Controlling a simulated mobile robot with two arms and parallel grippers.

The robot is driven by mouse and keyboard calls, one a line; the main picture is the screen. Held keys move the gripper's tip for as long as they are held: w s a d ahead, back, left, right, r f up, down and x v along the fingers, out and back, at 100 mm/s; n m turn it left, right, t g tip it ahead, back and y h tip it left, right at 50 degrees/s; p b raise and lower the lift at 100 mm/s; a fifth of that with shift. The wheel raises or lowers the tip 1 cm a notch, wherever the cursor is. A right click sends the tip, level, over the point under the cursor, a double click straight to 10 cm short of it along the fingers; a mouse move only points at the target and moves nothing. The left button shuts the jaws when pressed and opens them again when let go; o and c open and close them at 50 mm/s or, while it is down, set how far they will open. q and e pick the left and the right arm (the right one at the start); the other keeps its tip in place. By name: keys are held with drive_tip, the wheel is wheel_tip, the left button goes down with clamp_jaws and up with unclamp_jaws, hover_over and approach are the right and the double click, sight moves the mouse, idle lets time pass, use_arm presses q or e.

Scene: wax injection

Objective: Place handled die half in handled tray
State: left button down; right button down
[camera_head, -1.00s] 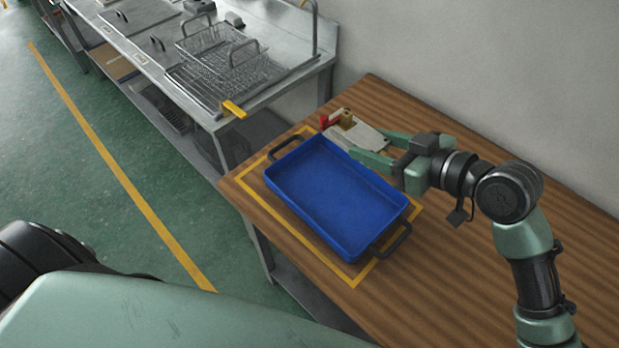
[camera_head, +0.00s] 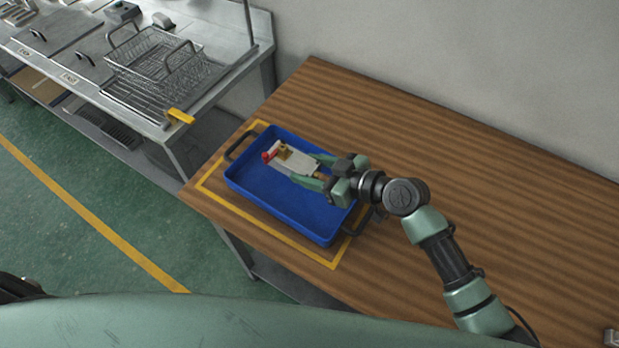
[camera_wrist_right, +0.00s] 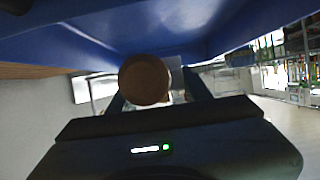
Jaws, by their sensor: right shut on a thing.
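The handled die half (camera_head: 296,160) is a flat light-grey plate with a red piece and a brass-coloured piece at its far end. My right gripper (camera_head: 312,172) is shut on it and holds it over the blue handled tray (camera_head: 285,210). I cannot tell whether the die half touches the tray floor. In the right wrist view a round brown end (camera_wrist_right: 145,79) sits between the fingers, with the blue tray wall (camera_wrist_right: 230,25) close by at the top. My left gripper is not in view.
The tray lies inside a yellow outline (camera_head: 200,185) on a wooden table (camera_head: 430,130). The table to the right is mostly clear. A steel counter with wire baskets (camera_head: 165,60) stands at the upper left, and a grey wall is behind.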

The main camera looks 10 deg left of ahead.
drive_tip(key=shift+f, duration=2.25)
drive_tip(key=c, duration=1.1)
unclamp_jaws()
drive_tip(key=shift+f, duration=0.3)
drive_tip(key=o, duration=0.5)
drive_tip(key=shift+c, duration=0.2)
drive_tip(key=shift+r, duration=0.1)
drive_tip(key=shift+r, duration=0.1)
